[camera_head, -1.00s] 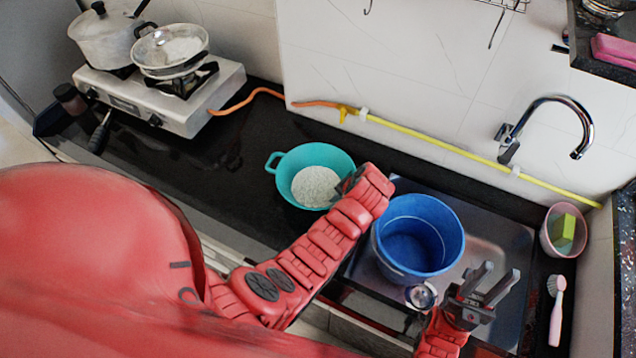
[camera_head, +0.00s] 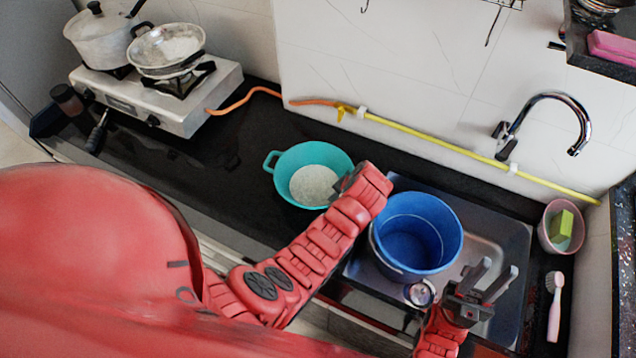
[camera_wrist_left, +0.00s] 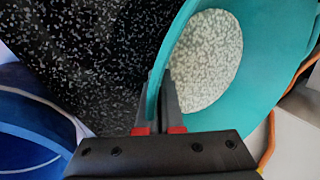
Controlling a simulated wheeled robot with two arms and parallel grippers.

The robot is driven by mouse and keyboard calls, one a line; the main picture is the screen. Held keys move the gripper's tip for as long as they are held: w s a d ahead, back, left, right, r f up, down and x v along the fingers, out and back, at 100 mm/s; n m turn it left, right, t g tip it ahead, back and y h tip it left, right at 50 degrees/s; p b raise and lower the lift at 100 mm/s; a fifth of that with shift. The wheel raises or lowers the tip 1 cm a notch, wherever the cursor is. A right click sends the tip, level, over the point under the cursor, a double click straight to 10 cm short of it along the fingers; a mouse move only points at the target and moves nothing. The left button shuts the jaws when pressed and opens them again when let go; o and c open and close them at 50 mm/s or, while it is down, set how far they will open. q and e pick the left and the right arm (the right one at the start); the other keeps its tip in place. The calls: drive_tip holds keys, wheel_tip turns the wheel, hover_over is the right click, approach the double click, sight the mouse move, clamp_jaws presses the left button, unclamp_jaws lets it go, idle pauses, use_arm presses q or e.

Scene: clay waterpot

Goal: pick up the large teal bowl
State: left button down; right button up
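The large teal bowl (camera_head: 291,163) stands upright on the dark counter, left of the sink, with a speckled pale inner bottom. It fills the upper right of the left wrist view (camera_wrist_left: 262,103). My left gripper (camera_head: 344,184) is at the bowl's right side, mostly hidden by its own arm in the head view. In the left wrist view the fingers (camera_wrist_left: 157,95) sit close on either side of the bowl's wall and appear shut on it. My right gripper (camera_head: 497,272) is open and empty over the sink, right of the blue bucket.
A blue bucket (camera_head: 416,231) stands in the sink (camera_head: 490,225), close to my left wrist. A stove (camera_head: 135,100) with a pot and a pan is at the left. A yellow hose (camera_head: 430,145) runs along the wall. A pink cup (camera_head: 546,236) and brush (camera_head: 555,305) are at the right.

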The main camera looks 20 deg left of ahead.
use_arm(q)
drive_tip(key=shift+r+b, duration=0.4)
drive_tip(key=shift+b, duration=0.1)
drive_tip(key=shift+w+r+b, duration=0.1)
drive_tip(key=shift+r+b, duration=0.65)
drive_tip(key=shift+r, duration=0.15)
drive_tip(key=shift+s+d+r+p, duration=0.3)
drive_tip(key=shift+s+r+p, duration=0.05)
drive_tip(key=shift+s+r, duration=0.25)
drive_tip(key=s+d+p, duration=0.1)
drive_tip(key=s, duration=0.1)
drive_tip(key=s+d+p, duration=0.1)
drive_tip(key=s, duration=0.1)
drive_tip(key=s+r+p, duration=0.1)
drive_tip(key=s, duration=0.1)
drive_tip(key=shift+d+p, duration=0.35)
drive_tip(key=shift+d, duration=0.05)
drive_tip(key=s+d, duration=0.1)
drive_tip(key=s, duration=0.1)
drive_tip(key=s+d, duration=0.1)
drive_tip(key=s, duration=0.2)
drive_tip(key=s+d+p, duration=0.1)
drive_tip(key=s, duration=0.1)
drive_tip(key=shift+s+d+r, duration=0.15)
drive_tip(key=shift+s, duration=0.1)
